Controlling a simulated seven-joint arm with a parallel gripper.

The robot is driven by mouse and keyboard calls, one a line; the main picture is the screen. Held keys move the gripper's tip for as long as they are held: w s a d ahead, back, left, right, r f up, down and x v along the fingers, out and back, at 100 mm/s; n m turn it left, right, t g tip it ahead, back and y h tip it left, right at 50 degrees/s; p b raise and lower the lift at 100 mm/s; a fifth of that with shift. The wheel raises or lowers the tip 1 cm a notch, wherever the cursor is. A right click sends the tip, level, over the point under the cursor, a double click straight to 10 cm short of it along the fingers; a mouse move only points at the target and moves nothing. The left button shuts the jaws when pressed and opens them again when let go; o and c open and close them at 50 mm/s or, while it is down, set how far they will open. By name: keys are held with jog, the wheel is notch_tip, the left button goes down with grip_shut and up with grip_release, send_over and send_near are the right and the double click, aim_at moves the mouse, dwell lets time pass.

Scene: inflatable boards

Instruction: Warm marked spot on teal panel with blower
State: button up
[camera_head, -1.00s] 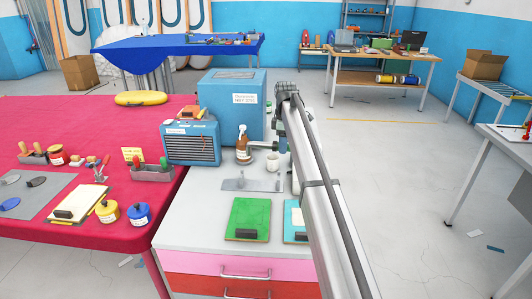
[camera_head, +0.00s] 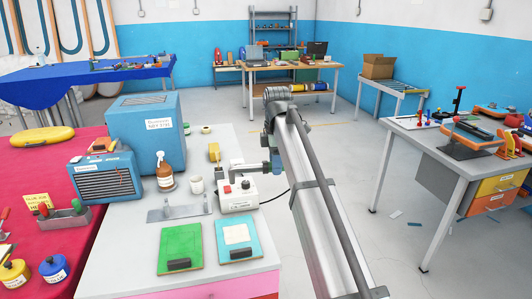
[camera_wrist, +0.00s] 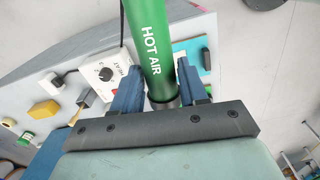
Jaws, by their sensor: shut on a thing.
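My gripper (camera_wrist: 160,88) is shut on the green blower tube (camera_wrist: 151,40), marked HOT AIR, in the wrist view. The tube runs out of the top of that view, so its far end is hidden. In the head view, my gripper (camera_head: 274,158) is above the right side of the bench, partly hidden by my arm. The teal panel (camera_head: 224,251) lies flat at the bench's front, with a pale square marked spot (camera_head: 236,234) and a dark block at its near edge. It also shows in the wrist view (camera_wrist: 205,44), right of the tube. The blower is apart from it.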

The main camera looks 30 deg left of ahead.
jog(key=shift+s+d+n, duration=0.2)
jog(key=shift+s+n, duration=0.05)
jog(key=shift+n, duration=0.25)
jog(key=shift+f, duration=0.25)
notch_tip(320, 180, down, 12)
dwell(0.4)
dwell(0.3)
